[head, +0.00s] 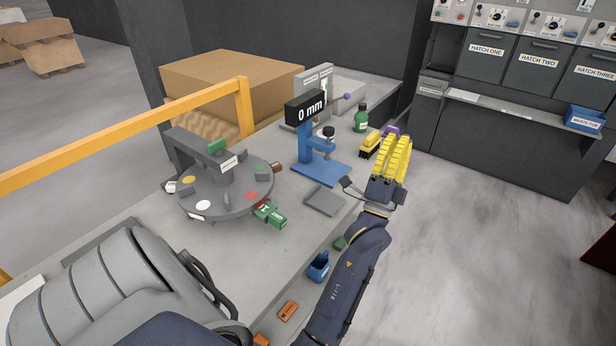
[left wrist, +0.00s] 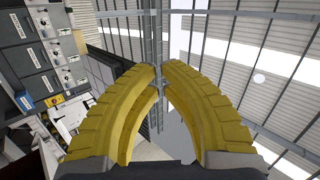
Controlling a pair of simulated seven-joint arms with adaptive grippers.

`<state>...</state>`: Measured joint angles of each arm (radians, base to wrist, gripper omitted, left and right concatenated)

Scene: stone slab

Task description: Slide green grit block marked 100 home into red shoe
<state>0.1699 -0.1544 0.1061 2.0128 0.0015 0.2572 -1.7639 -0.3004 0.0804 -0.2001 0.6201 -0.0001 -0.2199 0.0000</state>
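A round grey turntable (head: 226,204) with coloured dots stands on the bench. A green block (head: 272,216) with white marking sits at its front right rim, near the red dot. A little red, apparently the red shoe (head: 262,204), shows at the block's inner end. I cannot read the marking or tell how deep the block sits. My left gripper (head: 402,140), with yellow fingers, is well to the right of the block, past the bench's right edge. In the left wrist view its fingertips (left wrist: 161,68) lie close together with a narrow gap and nothing between them. My right gripper is not in view.
A blue gauge stand (head: 321,171) reading 0 mm and a grey tray (head: 325,200) stand right of the turntable. A green bottle (head: 361,118) and yellow block (head: 370,143) are farther back. A blue cup (head: 318,267) is at the front edge. A yellow rail (head: 130,133) runs behind.

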